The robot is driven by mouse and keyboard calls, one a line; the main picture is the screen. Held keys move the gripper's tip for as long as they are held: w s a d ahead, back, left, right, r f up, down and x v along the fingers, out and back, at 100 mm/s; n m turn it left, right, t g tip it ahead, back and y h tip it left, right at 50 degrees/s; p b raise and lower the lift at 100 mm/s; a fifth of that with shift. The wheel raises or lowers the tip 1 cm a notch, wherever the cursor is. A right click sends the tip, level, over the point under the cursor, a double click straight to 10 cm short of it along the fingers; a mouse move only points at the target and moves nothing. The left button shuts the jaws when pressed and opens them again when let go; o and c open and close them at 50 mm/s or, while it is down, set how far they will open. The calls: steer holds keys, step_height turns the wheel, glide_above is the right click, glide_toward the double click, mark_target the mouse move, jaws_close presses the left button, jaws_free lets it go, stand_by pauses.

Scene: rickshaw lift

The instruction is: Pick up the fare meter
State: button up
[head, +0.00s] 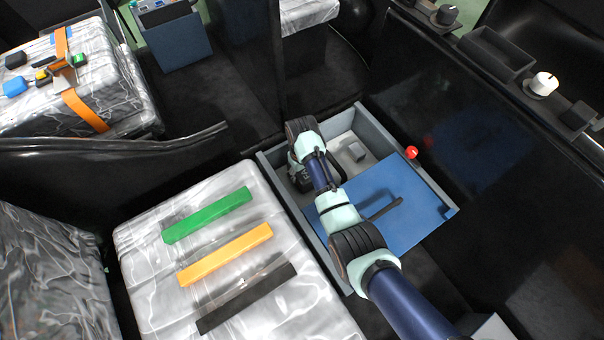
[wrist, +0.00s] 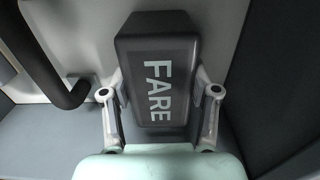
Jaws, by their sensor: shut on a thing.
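The fare meter (wrist: 157,75) is a dark grey block with the word FARE in pale letters. In the wrist view it fills the middle, between the two fingers of my gripper (wrist: 158,97). The fingers are shut on its two sides. In the head view my gripper (head: 300,180) is down inside the left end of a grey open box, mostly hidden under my arm. The fare meter cannot be made out clearly there. I cannot tell whether it rests on the floor of the box.
The grey box (head: 278,193) has a blue panel (head: 408,222) with a dark bar handle over part of it. A red knob (head: 412,152) stands by its far edge. Green (head: 207,215), orange (head: 225,254) and black (head: 246,298) bars lie on the silvery seat at left.

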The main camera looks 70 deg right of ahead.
steer(key=c, duration=0.5)
step_height(320, 180, up, 20)
steer(key=p, duration=1)
steer(key=shift+r, duration=0.1)
